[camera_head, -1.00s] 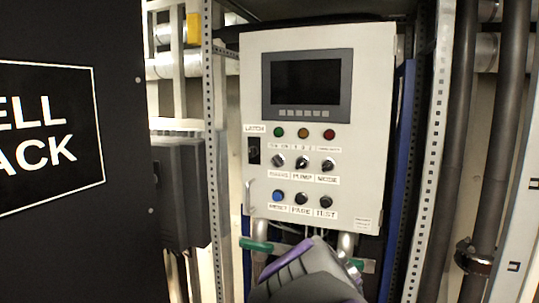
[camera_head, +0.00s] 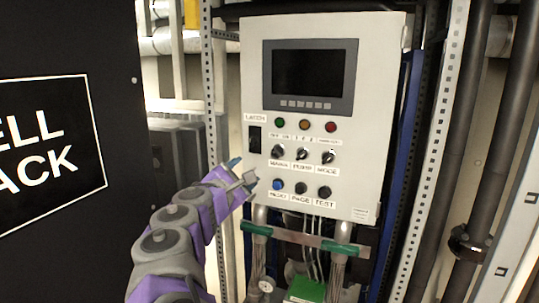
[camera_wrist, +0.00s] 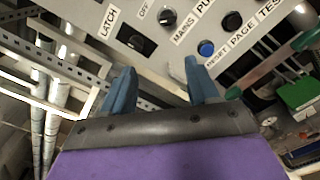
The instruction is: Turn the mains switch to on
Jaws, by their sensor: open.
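The mains switch (camera_head: 277,152) is a black rotary knob on the white control panel (camera_head: 385,120), leftmost in the row above the labels MAINS, PUMP and MODE. In the wrist view the mains knob (camera_wrist: 167,17) shows at the top, beside the words OFF and MAINS. Its exact pointer angle is too small to tell. My gripper (camera_head: 243,172) is at the panel's lower left edge, left of and below the knob and apart from it. In the wrist view my gripper (camera_wrist: 160,75) has two blue fingers spread apart with nothing between them.
A black latch (camera_head: 254,140) is on the panel's left side. A blue reset button (camera_head: 278,184) and the page and test buttons lie below the knobs. Green-handled pipes (camera_head: 300,238) are under the panel. A black cabinet (camera_head: 110,60) stands at left.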

